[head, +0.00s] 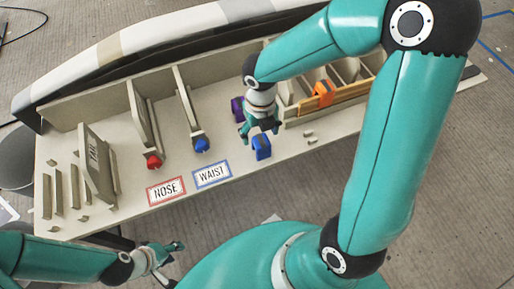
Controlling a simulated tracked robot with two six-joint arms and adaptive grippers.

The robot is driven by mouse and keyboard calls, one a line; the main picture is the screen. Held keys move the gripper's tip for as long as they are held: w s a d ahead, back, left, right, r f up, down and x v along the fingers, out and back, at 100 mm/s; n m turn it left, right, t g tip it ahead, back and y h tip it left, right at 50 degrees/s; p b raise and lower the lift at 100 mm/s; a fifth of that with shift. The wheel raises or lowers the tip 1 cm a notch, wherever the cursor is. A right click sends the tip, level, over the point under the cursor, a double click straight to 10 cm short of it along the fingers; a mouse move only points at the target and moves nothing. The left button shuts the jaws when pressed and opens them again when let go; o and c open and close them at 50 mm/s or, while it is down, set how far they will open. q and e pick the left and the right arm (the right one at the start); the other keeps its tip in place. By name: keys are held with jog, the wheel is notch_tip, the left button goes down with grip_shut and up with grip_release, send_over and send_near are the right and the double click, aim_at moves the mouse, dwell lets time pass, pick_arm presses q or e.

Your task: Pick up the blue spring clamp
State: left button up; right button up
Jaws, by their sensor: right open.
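A blue block-like piece (262,147), which looks like the blue spring clamp, sits on the pale bench near its front edge. My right gripper (259,130) is just above and behind it in the picture, pointing down, open; I cannot tell whether it touches the piece. Another blue piece (201,145) is at the foot of an upright board behind the WAIST label (212,174). My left gripper (172,262) is off the bench's front edge at lower left, empty, its fingers apart.
A red piece (153,161) is at a board's foot behind the NOSE label (166,190). A purple piece (237,106) is beside my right wrist. An orange clamp (324,94) is on a wooden strip. The TAIL board (95,160) stands left. A long mould (150,42) lies behind.

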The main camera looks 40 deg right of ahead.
aim_at(261, 140)
jog(key=f+b, duration=0.1)
jog(key=f, duration=0.2)
jog(key=f+b, duration=0.1)
jog(key=f, duration=0.1)
jog(key=shift+w+d+f+b, duration=0.1)
jog(key=shift+d+f+b, duration=0.15)
jog(key=shift+b, duration=0.1)
jog(key=shift+r, duration=0.1)
jog(key=shift+c, duration=0.3)
jog(key=c, duration=1.2)
jog(key=shift+r, duration=0.15)
